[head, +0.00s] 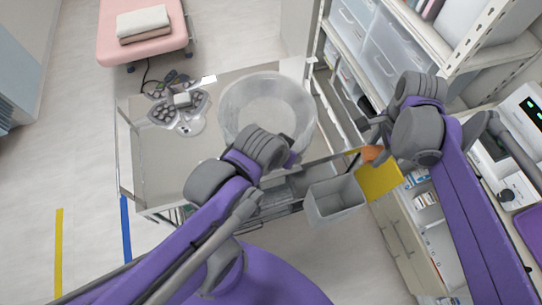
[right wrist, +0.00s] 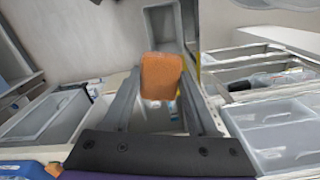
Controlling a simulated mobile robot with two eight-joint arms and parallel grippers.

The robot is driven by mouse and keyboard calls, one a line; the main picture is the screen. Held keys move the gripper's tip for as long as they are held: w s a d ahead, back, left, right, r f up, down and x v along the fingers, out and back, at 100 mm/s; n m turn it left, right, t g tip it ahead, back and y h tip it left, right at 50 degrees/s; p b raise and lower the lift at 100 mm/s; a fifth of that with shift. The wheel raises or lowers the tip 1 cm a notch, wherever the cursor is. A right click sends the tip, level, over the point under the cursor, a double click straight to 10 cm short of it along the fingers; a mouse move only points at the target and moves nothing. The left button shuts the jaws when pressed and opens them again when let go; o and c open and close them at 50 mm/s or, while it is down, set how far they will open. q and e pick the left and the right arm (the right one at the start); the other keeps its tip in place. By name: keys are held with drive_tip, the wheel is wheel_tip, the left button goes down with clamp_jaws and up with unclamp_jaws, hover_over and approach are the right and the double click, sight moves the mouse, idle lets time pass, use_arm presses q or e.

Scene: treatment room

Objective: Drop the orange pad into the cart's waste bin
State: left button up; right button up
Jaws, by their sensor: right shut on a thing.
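The orange pad (head: 372,153) is between the fingers of my right gripper (head: 368,138). In the right wrist view the pad (right wrist: 160,76) sits upright between the two grey fingers, which are shut on it. The waste bin (head: 335,200) is a grey open-topped box at the cart's near right corner. The pad is up and to the right of the bin in the head view, not over its opening. A grey open box, apparently the bin (right wrist: 166,26), shows beyond the pad in the right wrist view. My left gripper's fingers are mostly hidden behind its wrist, over the cart's near edge.
The cart (head: 150,190) bears a large clear basin (head: 240,120) and a grey device with round pads (head: 183,105). A yellow panel (head: 378,182) is beside the bin. Shelves with drawers (head: 385,50) stand close on the right. A pink couch (head: 125,40) is at the back left.

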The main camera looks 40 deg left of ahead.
drive_tip(key=shift+s+f, duration=0.2)
drive_tip(key=shift+f, duration=0.4)
drive_tip(key=shift+f+b, duration=1.15)
drive_tip(key=shift+f, duration=1.1)
use_arm(q)
drive_tip(key=s+f, duration=0.1)
drive_tip(key=f, duration=0.1)
drive_tip(key=s+f, duration=0.1)
drive_tip(key=shift+s+f, duration=0.1)
drive_tip(key=shift+f, duration=0.25)
use_arm(e)
drive_tip(key=o, duration=1.4)
drive_tip(key=shift+w, duration=0.1)
drive_tip(key=shift+r, duration=0.15)
wheel_tip(320, 180, up, 11)
drive_tip(key=shift+f+p, duration=0.2)
drive_tip(key=shift+p, duration=0.1)
use_arm(q)
drive_tip(key=shift+w+r, duration=0.25)
drive_tip(key=shift+r, duration=0.15)
